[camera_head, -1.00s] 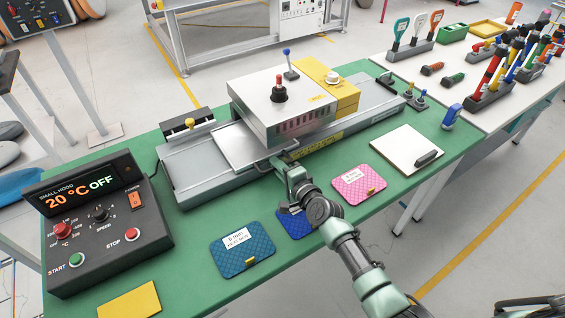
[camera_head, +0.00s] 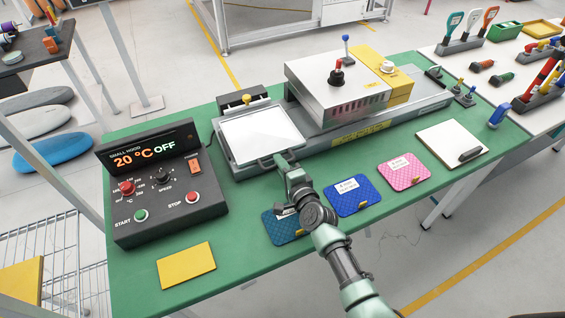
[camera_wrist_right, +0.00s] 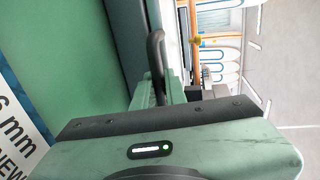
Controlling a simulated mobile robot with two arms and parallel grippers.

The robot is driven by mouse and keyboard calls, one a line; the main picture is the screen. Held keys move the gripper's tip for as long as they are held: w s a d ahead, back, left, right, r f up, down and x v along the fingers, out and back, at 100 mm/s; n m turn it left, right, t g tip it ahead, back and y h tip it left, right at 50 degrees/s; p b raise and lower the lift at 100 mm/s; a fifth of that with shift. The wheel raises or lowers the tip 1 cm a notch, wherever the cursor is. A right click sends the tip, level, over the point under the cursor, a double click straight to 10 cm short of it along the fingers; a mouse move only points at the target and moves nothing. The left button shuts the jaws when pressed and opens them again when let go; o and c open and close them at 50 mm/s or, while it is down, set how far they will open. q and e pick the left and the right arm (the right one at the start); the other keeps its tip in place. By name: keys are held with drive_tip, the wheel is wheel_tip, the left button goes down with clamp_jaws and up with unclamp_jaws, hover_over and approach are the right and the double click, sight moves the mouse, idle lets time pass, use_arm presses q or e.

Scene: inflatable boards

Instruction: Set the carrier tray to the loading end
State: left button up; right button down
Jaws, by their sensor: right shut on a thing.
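The carrier tray (camera_head: 260,134), a flat pale plate with a dark rim, lies on the left end of the grey rail bed (camera_head: 237,170). It is close to the black end block with a yellow knob (camera_head: 244,98). My right gripper (camera_head: 284,166) is shut on the tray's handle at the front edge. The wrist view shows the dark looped handle (camera_wrist_right: 156,52) at the jaws; the fingertips are partly hidden. My left gripper is not in view.
The white hood unit (camera_head: 325,85) stands on the rail right of the tray. The control box (camera_head: 165,215) reads 20 °C OFF and stands left of the rail. Blue and pink sample boards (camera_head: 405,172) and a yellow board (camera_head: 187,265) lie along the front of the green table.

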drive_tip(key=shift+s+a+f, duration=0.1)
drive_tip(key=shift+s+a, duration=0.05)
drive_tip(key=shift+a, duration=0.1)
drive_tip(key=c, duration=1.5)
unclamp_jaws()
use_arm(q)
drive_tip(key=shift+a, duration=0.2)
use_arm(e)
drive_tip(key=shift+o, duration=0.2)
drive_tip(key=shift+a, duration=0.1)
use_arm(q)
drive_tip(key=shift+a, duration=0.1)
use_arm(e)
drive_tip(key=shift+s+d, duration=0.25)
drive_tip(key=shift+s, duration=0.05)
drive_tip(key=v, duration=0.7)
drive_tip(key=shift+s+a, duration=0.1)
